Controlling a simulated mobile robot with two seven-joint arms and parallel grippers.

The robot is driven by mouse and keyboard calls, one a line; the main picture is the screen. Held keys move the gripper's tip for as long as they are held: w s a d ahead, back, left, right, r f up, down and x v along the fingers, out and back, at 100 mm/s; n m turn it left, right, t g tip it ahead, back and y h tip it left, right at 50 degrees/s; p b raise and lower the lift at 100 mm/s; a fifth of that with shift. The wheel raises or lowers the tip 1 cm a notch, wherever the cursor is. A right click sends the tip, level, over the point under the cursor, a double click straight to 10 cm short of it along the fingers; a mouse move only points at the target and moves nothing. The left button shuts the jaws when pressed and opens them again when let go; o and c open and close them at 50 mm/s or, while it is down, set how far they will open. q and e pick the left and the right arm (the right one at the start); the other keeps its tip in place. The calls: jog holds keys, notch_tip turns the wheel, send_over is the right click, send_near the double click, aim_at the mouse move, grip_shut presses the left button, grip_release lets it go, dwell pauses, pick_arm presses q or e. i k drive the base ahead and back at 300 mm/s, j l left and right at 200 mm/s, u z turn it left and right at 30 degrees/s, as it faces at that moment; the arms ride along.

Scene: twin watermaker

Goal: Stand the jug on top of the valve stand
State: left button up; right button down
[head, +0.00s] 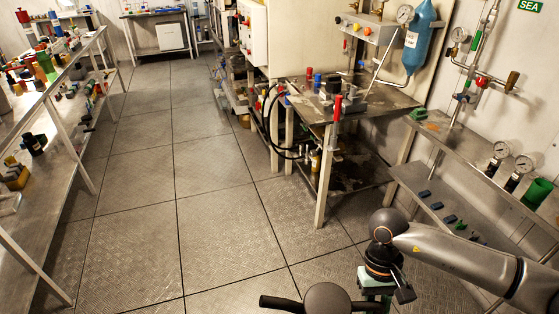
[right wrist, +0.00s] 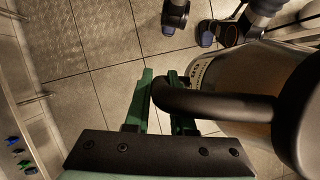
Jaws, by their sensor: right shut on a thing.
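The jug (right wrist: 245,85) has a grey, see-through-looking body with a printed scale and a black handle (right wrist: 205,100). In the right wrist view, my right gripper (right wrist: 160,78) has its green fingers shut around that handle. In the head view, the jug's dark round lid (head: 328,299) shows at the bottom edge, left of my right gripper (head: 374,282); its body is cut off below. A low steel bench (head: 385,101) with a red-handled valve (head: 338,107) stands ahead; I cannot tell whether it is the valve stand. My left gripper is out of view.
A wall shelf (head: 465,150) with gauges (head: 500,150) and a green cup (head: 537,192) runs along the right. A blue cylinder (head: 418,42) hangs above the bench. A long cluttered table (head: 62,95) lines the left. The tiled floor (head: 195,160) between is clear.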

aim_at(314, 111)
jog(key=i+u, duration=0.45)
jog(key=i, duration=0.25)
jog(key=i+u, duration=0.1)
jog(key=i, duration=0.7)
jog(key=i+j+z, duration=0.15)
jog(key=i+z, duration=0.25)
jog(key=i, duration=0.3)
jog(key=i+j+z, duration=0.25)
jog(key=i+z, duration=0.25)
jog(key=i+j+z, duration=0.95)
jog(key=j, duration=0.15)
jog(key=k, duration=0.1)
